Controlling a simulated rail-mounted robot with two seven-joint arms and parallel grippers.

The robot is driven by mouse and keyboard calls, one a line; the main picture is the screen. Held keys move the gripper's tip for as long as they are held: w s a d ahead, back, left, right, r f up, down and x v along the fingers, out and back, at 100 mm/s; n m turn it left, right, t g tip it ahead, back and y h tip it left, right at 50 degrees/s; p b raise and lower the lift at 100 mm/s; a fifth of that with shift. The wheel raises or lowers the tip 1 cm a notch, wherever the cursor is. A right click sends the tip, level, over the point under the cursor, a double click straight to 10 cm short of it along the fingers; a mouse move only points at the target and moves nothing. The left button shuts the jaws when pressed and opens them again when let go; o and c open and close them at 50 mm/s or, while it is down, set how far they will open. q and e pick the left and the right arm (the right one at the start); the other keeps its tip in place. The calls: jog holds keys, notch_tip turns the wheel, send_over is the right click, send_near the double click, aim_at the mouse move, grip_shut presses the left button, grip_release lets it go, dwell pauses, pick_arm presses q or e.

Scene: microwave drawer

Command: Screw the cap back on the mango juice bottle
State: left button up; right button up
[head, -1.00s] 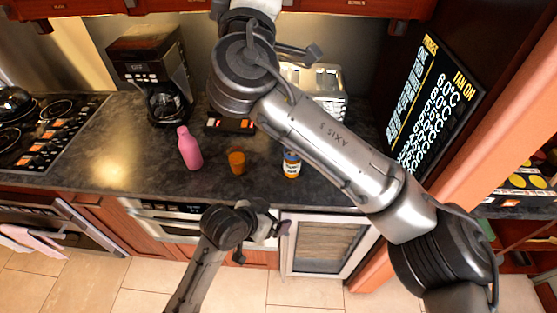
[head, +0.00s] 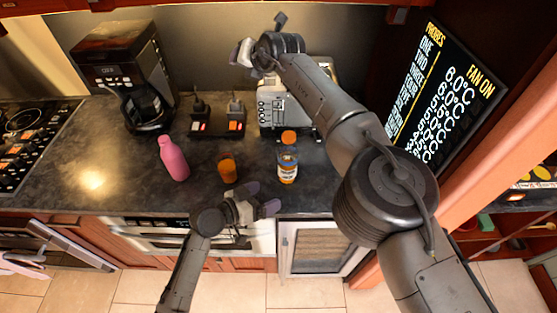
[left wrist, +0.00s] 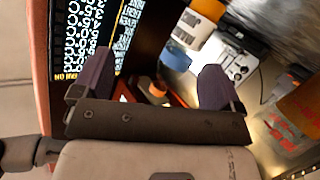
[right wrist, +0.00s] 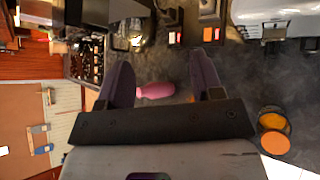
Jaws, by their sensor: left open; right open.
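The juice bottle (head: 287,167), squat with a blue and white label, stands upright on the counter. An orange disc, the cap (head: 289,137), shows just above its top in the head view; I cannot tell whether it touches the bottle. In the right wrist view the orange disc (right wrist: 275,143) overlaps a yellowish round shape at the right. My left gripper (head: 265,197) is open and empty at the counter's front edge, in front of the bottle. My right gripper (head: 242,53) is open and empty, high at the back, above and behind the bottle.
Behind are a coffee maker (head: 118,60), a black switch unit (head: 216,126) and a toaster (head: 271,105). A dark display panel (head: 447,85) bounds the right side.

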aim_at(289, 154)
jog(key=s+d+f+m+g+h, duration=0.1)
jog(key=s+d+f+g+h, duration=0.1)
jog(key=d, duration=0.1)
jog(key=s+d+f+m+g+h, duration=0.1)
jog(key=s+d+f+g+h, duration=0.2)
jog(key=d, duration=0.1)
jog(key=s+d+f+m+g+h, duration=0.1)
jog(key=s+d+f+g+h, duration=0.1)
jog(key=d+f+g, duration=0.1)
jog(key=shift+s+d, duration=0.2)
jog(key=shift+d, duration=0.3)
jog(key=shift+s+d+g+h, duration=0.15)
jog(key=shift+s+g+h, duration=0.2)
jog(key=shift+g+h, duration=0.05)
jog(key=shift+s+m, duration=0.1)
jog(key=shift+m, duration=0.3)
pick_arm(q)
jog(key=w+a+r+t, duration=0.1)
jog(key=t, duration=0.1)
jog(key=w+a+r+m+t, duration=0.1)
jog(key=w+r+t, duration=0.1)
jog(key=shift+a, duration=0.35)
jog(key=shift+w, duration=0.1)
jog(key=x, duration=1.3)
jog(key=shift+w+d+r, duration=0.15)
jog(key=shift+w+d, duration=0.1)
jog(key=shift+w, duration=0.05)
